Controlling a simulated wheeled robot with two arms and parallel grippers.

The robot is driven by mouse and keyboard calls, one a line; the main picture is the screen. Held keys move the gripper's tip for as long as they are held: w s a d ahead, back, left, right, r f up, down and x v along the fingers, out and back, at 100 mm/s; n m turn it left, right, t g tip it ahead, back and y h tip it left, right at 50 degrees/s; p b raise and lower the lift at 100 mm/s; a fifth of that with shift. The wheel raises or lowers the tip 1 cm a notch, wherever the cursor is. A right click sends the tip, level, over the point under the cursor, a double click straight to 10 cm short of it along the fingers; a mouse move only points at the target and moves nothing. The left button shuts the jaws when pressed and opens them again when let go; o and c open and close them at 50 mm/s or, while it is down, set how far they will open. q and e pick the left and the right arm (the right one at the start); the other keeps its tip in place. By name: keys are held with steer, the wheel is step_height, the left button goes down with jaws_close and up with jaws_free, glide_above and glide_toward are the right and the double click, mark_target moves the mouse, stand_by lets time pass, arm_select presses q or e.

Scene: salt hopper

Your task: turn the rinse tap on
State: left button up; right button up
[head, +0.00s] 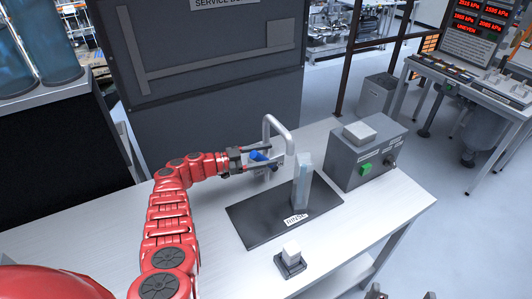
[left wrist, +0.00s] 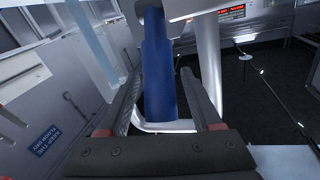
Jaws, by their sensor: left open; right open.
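The rinse tap (head: 277,122) is a grey arched spout behind a black mat labelled RINSE, on the light bench. Its blue lever (head: 258,156) shows at my left gripper (head: 252,160). In the left wrist view the blue lever (left wrist: 160,75) stands between the two open fingers, with a gap visible on its right; contact on the left is unclear. A pale translucent upright column (head: 302,182) stands on the mat below the spout's end; I cannot tell whether it is water or a clear vessel. My right gripper (head: 402,295) is open, its tips just showing at the bottom edge.
A small white block on a dark base (head: 291,257) is near the front. A dark cabinet (head: 215,100) rises behind. The bench's front right is clear.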

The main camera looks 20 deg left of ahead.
arm_select(q)
steer(key=shift+d, duration=0.1)
jaws_close()
stand_by(0.3)
stand_by(1.1)
